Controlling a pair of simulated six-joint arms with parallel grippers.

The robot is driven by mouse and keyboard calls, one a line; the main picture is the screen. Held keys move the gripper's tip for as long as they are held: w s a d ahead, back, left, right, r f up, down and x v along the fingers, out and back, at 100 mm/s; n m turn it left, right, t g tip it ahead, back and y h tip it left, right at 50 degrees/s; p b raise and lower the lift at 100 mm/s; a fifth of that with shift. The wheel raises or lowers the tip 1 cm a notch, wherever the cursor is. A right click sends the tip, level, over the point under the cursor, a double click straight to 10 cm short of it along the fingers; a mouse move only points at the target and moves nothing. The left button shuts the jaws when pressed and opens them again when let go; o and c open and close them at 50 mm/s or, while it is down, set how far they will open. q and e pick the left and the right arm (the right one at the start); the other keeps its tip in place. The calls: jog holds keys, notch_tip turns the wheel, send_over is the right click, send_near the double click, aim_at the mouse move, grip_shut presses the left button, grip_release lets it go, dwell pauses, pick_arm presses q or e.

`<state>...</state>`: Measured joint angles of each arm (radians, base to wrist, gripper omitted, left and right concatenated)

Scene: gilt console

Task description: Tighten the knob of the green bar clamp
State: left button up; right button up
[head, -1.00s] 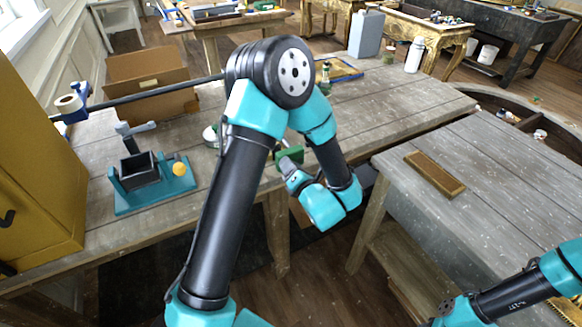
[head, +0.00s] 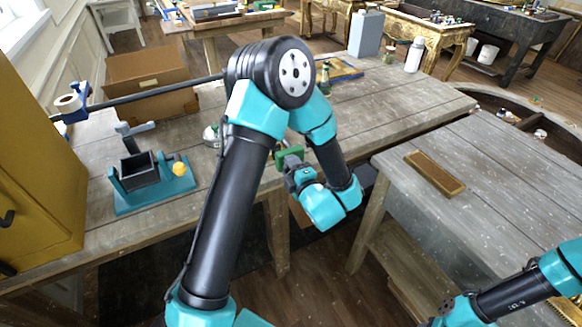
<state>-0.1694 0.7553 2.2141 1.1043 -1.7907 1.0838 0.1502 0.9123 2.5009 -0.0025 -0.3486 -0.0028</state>
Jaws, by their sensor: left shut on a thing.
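The green bar clamp (head: 289,153) is at the front edge of the long grey wooden bench. Only a small green part of it shows beside my left arm. My left gripper (head: 291,165) is at the clamp, just below the green part, and is shut on its knob. The knob itself is hidden by the jaws, and my arm covers part of the clamp. My right arm shows at the lower right, but its gripper is out of the picture.
On the long bench (head: 400,112) are a teal fixture (head: 150,195) with a yellow ball, a cardboard box (head: 150,85), a green bottle (head: 325,78) and a white bottle (head: 414,55). A wooden tray (head: 434,174) lies on the right table. A yellow cabinet (head: 40,170) stands left.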

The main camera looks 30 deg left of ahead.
pick_arm(q)
jog(key=m, duration=0.4)
jog(key=shift+s+f+m, duration=0.1)
jog(key=shift+m, duration=0.3)
jog(key=m, duration=0.4)
jog(key=shift+m, duration=0.3)
jog(key=m, duration=0.4)
jog(key=shift+f, duration=0.1)
jog(key=m, duration=0.5)
jog(key=shift+s, duration=0.1)
jog(key=m, duration=0.9)
jog(key=shift+a, duration=0.1)
jog(key=m, duration=0.4)
jog(key=shift+m, duration=0.3)
jog(key=m, duration=0.4)
jog(key=shift+r, duration=0.2)
jog(key=shift+m, duration=0.3)
